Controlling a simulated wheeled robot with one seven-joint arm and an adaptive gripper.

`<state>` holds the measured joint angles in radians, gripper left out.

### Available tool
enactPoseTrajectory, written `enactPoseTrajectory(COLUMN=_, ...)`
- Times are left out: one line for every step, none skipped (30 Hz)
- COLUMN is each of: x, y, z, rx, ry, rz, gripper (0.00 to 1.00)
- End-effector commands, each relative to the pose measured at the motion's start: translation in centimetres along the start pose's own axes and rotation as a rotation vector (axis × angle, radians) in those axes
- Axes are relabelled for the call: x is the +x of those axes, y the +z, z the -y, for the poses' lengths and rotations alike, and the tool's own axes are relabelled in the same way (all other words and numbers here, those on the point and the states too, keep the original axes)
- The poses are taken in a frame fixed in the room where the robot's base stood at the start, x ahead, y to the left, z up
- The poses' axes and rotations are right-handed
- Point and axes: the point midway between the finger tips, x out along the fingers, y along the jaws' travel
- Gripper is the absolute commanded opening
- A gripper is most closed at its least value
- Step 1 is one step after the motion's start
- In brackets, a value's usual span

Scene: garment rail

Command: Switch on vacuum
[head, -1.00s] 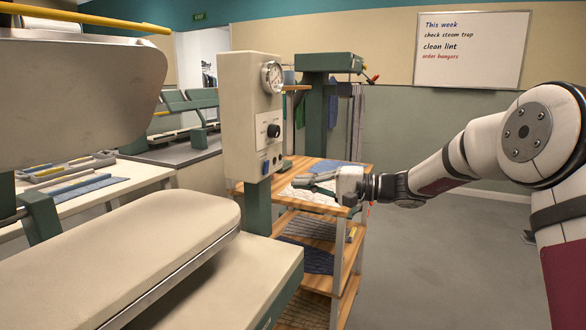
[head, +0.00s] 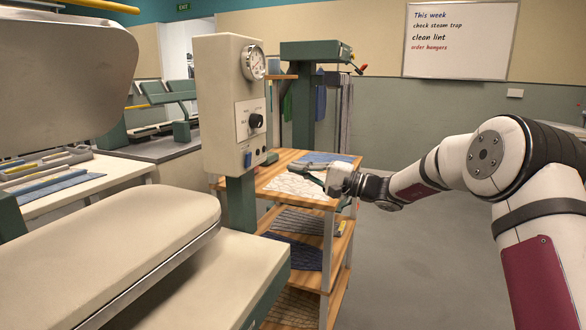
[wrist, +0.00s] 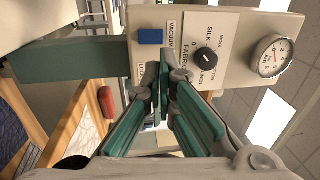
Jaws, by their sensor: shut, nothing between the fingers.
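The control box (head: 215,110) is a cream panel on a green post. It carries a blue rocker switch (head: 247,159), which shows in the wrist view (wrist: 150,37) beside a VACUUM label. A black FABRIC dial (head: 255,121) is above the switch and a round gauge (head: 252,62) is at the top. My gripper (head: 304,170) is to the right of the box, apart from it, over the shelf unit. Its green fingers (wrist: 164,72) are shut and empty in the wrist view. They partly cover the panel near a LOCK label.
A wooden shelf unit (head: 329,203) with folded cloths stands below my gripper. The padded press board (head: 120,240) and raised press head (head: 60,75) fill the left. A red knob (wrist: 106,102) shows in the wrist view. The grey floor (head: 420,270) on the right is clear.

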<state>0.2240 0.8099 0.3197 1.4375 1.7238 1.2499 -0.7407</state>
Motion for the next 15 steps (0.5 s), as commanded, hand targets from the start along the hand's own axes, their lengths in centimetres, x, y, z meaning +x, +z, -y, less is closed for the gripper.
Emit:
enactPoseTrajectory(x=1.1, y=0.1, z=-0.1, rx=-0.001, ry=0.0, rz=0.004, gripper=0.0)
enactPoseTrajectory(x=1.7, y=0.1, z=-0.1, rx=-0.001, ry=-0.001, rz=0.005, gripper=0.0)
enactPoseTrajectory(x=2.5, y=0.1, z=-0.1, rx=0.0, ry=-0.001, rz=0.004, gripper=0.0)
enactPoseTrajectory(x=3.1, y=0.1, z=-0.1, rx=0.0, ry=-0.001, rz=0.004, gripper=0.0)
enactPoseTrajectory(x=3.7, y=0.1, z=-0.1, rx=0.0, ry=-0.001, rz=0.004, gripper=0.0)
enactPoseTrajectory(x=4.5, y=0.1, z=-0.1, rx=0.0, ry=-0.001, rz=0.005, gripper=0.0)
enactPoseTrajectory(x=5.1, y=0.1, z=-0.1, rx=-0.001, ry=0.0, rz=0.004, gripper=0.0)
enactPoseTrajectory(x=5.7, y=0.1, z=-0.1, rx=-0.002, ry=-0.001, rz=0.004, gripper=0.0)
enactPoseTrajectory(x=6.5, y=0.1, z=-0.1, rx=-0.001, ry=-0.001, rz=0.004, gripper=0.0)
enactPoseTrajectory(x=7.0, y=0.1, z=-0.1, rx=-0.001, ry=-0.001, rz=0.003, gripper=0.0)
enactPoseTrajectory(x=7.5, y=0.1, z=-0.1, rx=0.0, ry=0.0, rz=0.002, gripper=0.0)
enactPoseTrajectory(x=8.2, y=0.1, z=-0.1, rx=0.0, ry=-0.001, rz=0.003, gripper=0.0)
enactPoseTrajectory(x=8.7, y=0.1, z=-0.1, rx=-0.001, ry=0.0, rz=0.003, gripper=0.0)
enactPoseTrajectory(x=9.1, y=0.1, z=-0.1, rx=-0.001, ry=0.0, rz=0.003, gripper=0.0)
enactPoseTrajectory(x=9.7, y=0.1, z=-0.1, rx=-0.002, ry=0.0, rz=0.002, gripper=0.0)
